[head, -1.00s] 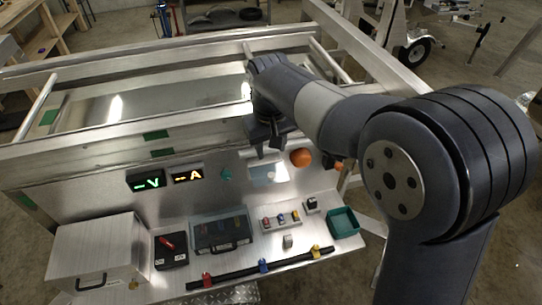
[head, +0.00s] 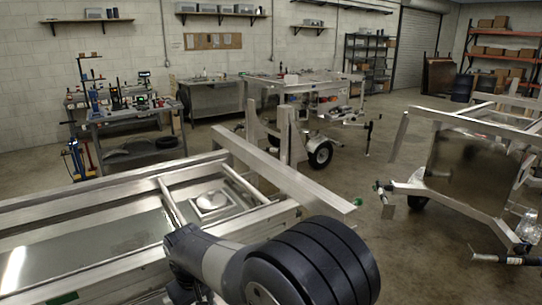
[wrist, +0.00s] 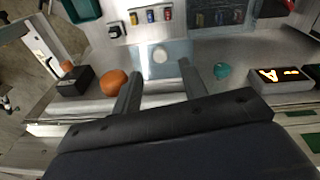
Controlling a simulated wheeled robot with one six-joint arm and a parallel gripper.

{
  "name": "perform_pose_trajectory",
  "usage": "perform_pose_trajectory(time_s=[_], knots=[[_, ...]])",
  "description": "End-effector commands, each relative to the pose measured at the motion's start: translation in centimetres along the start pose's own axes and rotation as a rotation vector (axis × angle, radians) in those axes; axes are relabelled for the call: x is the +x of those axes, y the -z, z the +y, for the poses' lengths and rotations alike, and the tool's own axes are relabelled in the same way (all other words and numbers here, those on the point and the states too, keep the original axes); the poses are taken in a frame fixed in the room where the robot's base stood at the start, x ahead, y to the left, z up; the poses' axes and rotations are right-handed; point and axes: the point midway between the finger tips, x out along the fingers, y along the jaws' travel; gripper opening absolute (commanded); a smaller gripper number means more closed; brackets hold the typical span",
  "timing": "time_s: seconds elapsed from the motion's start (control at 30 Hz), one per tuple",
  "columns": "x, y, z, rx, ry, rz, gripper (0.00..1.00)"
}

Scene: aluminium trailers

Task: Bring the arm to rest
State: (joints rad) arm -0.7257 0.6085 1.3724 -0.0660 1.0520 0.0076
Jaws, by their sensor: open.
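My arm (head: 215,262) reaches over the near aluminium trailer at the bottom of the head view; its gripper is out of sight there. In the wrist view my gripper (wrist: 159,78) has its two fingers apart, with nothing held between them. The fingers point at a light blue-grey plate (wrist: 176,48) with a round pale spot. An orange round knob (wrist: 113,83) lies just left of the left finger, and a teal knob (wrist: 221,71) is right of the right finger. I cannot tell whether the fingers touch anything.
The wrist view also shows a black box (wrist: 76,80), a lit orange display (wrist: 281,76), a green tray (wrist: 82,10) and small coloured parts (wrist: 151,15). In the head view are the near trailer's frame (head: 290,180), a second trailer (head: 470,150), benches and shelves, with open floor between.

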Motion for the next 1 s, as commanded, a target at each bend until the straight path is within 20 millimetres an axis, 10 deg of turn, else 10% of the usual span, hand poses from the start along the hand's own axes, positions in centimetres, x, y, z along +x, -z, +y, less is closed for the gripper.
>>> perform_pose_trajectory(time_s=[0.3,1.0], knots=[[4.6,-0.1,0.0,0.0,0.0,-0.003,0.41],[4.2,0.1,0.0,0.0,0.0,0.0,0.41]])
